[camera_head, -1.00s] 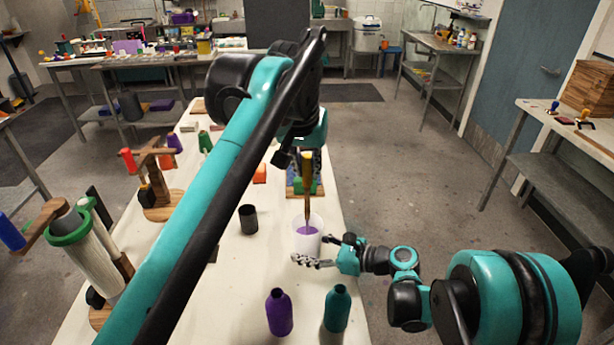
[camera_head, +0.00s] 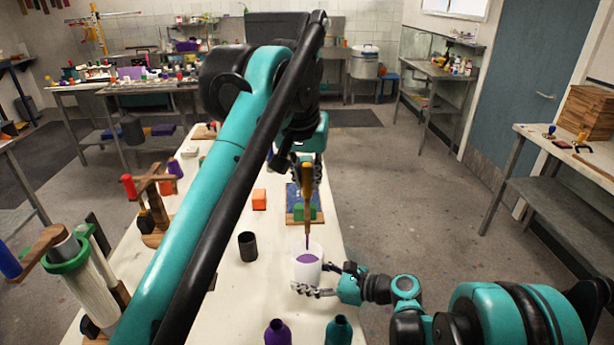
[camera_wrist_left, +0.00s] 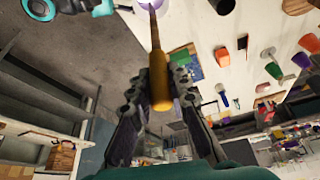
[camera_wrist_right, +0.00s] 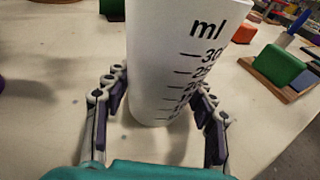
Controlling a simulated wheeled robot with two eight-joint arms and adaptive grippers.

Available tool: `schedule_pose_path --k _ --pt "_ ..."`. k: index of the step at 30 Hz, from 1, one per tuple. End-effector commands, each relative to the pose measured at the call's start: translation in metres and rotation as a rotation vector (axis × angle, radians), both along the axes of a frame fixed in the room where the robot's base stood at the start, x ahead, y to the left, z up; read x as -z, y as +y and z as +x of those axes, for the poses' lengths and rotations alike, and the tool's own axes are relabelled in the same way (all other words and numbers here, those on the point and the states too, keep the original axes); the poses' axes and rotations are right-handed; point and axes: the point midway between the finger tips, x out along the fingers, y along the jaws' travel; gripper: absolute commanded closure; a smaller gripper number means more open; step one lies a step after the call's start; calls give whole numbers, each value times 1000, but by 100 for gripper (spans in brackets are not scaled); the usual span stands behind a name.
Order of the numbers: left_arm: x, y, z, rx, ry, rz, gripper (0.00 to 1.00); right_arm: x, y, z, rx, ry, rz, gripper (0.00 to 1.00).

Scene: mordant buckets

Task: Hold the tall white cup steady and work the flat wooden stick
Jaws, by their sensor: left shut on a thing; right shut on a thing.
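The tall white cup (camera_head: 308,272) stands upright on the white table with purple content inside. In the right wrist view the cup (camera_wrist_right: 165,75) shows "ml" and graduation marks. My right gripper (camera_head: 318,291) is shut around the cup's lower part, one finger on each side. My left gripper (camera_head: 306,172) is above the cup, shut on the wooden stick (camera_head: 307,205). The stick hangs nearly upright, its lower end inside the cup's rim. Whether its tip touches the purple content is unclear. The left wrist view shows the stick's amber handle (camera_wrist_left: 160,82) between the fingers.
Purple (camera_head: 277,333) and teal (camera_head: 339,331) bottles stand in front of the cup. A black cup (camera_head: 248,246) is to its left. A green block (camera_head: 305,212) on a board and an orange block (camera_head: 259,199) lie behind. Wooden stands occupy the table's left side.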

Motion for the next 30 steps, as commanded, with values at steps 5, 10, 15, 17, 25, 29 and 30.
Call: schedule_pose_path --k 5,10,15,17,25,29,30 --pt "0 0 0 0 0 0 100 0 0 0 0 0 1 34" --pt "0 0 0 0 0 0 100 0 0 0 0 0 0 20" --pt "0 0 0 0 0 0 100 0 0 0 0 0 0 20" --pt "0 0 0 0 0 0 100 0 -1 -1 0 0 0 20" --pt "0 0 0 0 0 0 100 -10 -37 -19 6 0 0 20" --pt "0 0 0 0 0 0 100 -18 -62 -32 6 0 0 20" --pt "0 0 0 0 0 0 100 -20 -70 -36 5 1 0 20"
